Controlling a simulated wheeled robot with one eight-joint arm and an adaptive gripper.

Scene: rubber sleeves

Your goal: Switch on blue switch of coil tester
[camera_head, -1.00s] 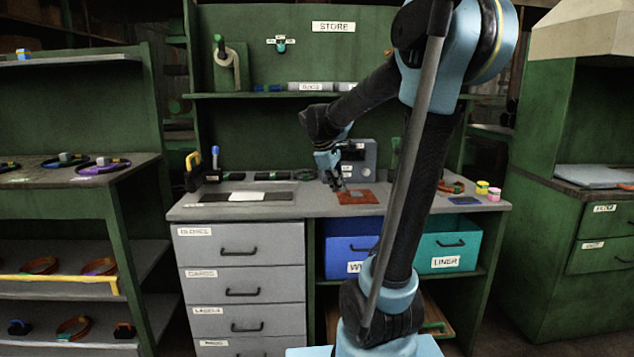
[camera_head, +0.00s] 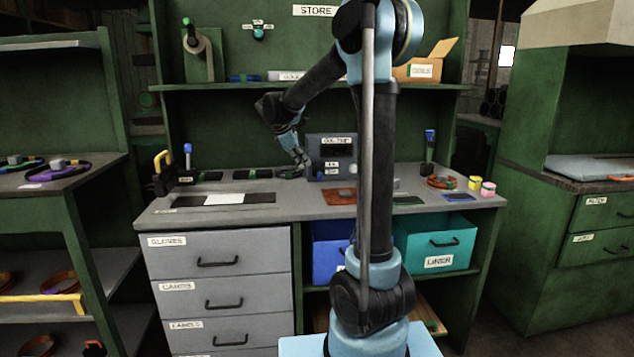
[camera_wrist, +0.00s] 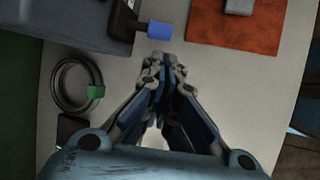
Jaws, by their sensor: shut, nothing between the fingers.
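The coil tester (camera_head: 343,172) is a dark blue-grey box with labels on its front, at the back of the grey worktop. In the wrist view its housing (camera_wrist: 88,18) fills the upper left. The blue switch (camera_wrist: 159,30) is a small blue block on a dark lever at the housing's edge. My gripper (camera_wrist: 160,60) is shut and empty, with its fingertips just below the blue switch in that view; I cannot tell whether they touch it. In the head view my gripper (camera_head: 303,168) is at the tester's left front side.
A black ring with a green tag (camera_wrist: 75,85) lies left of the gripper. A red-brown mat (camera_head: 340,196) with a grey block lies in front of the tester. A white card (camera_head: 224,198) on a dark strip lies further left. The shelf (camera_head: 215,88) hangs above the worktop.

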